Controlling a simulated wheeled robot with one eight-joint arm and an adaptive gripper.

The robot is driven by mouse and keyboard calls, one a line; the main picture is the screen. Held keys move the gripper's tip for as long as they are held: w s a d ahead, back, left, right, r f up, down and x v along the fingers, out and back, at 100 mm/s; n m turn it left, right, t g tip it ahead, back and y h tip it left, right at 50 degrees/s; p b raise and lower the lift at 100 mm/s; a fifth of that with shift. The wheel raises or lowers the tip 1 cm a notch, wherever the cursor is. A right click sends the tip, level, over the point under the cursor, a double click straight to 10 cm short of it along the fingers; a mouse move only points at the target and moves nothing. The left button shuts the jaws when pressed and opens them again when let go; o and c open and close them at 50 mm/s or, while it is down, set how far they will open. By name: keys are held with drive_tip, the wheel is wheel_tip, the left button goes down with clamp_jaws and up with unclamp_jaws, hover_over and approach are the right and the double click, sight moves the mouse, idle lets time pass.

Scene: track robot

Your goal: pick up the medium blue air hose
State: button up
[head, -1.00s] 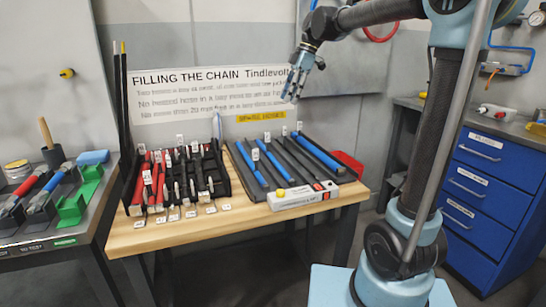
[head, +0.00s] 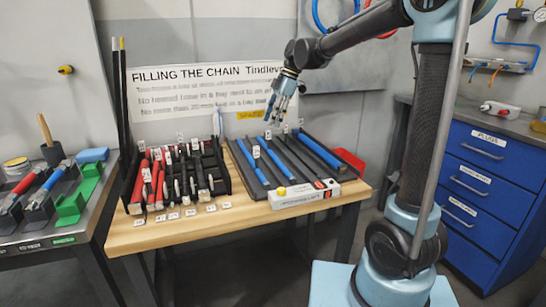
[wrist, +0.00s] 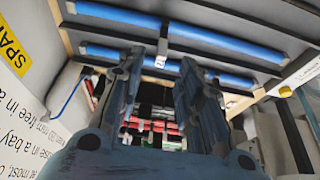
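Several blue air hoses lie in a dark grey rack (head: 300,165) on the wooden bench: a left hose (head: 252,161), a middle hose (head: 273,158) and a long right hose (head: 320,152). I cannot tell for sure which is the medium one. My gripper (head: 277,118) hangs above the back of the rack, fingers pointing down, apart from the hoses. In the wrist view my gripper (wrist: 162,58) is open and empty between its fingers. A far blue hose (wrist: 215,35) and a nearer blue hose (wrist: 235,79) run across beyond the fingertips, partly hidden by them.
A black rack of red and black parts (head: 175,175) stands to the left on the bench. A white box with buttons (head: 305,194) sits at the rack's front edge, and a red bin (head: 347,160) at its right. A sign (head: 205,92) stands behind.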

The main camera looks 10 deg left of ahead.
sight(268, 132)
drive_tip(key=shift+x, duration=2.95)
drive_tip(key=shift+w+d+f, duration=0.1)
drive_tip(key=shift+d, duration=0.05)
clamp_jaws()
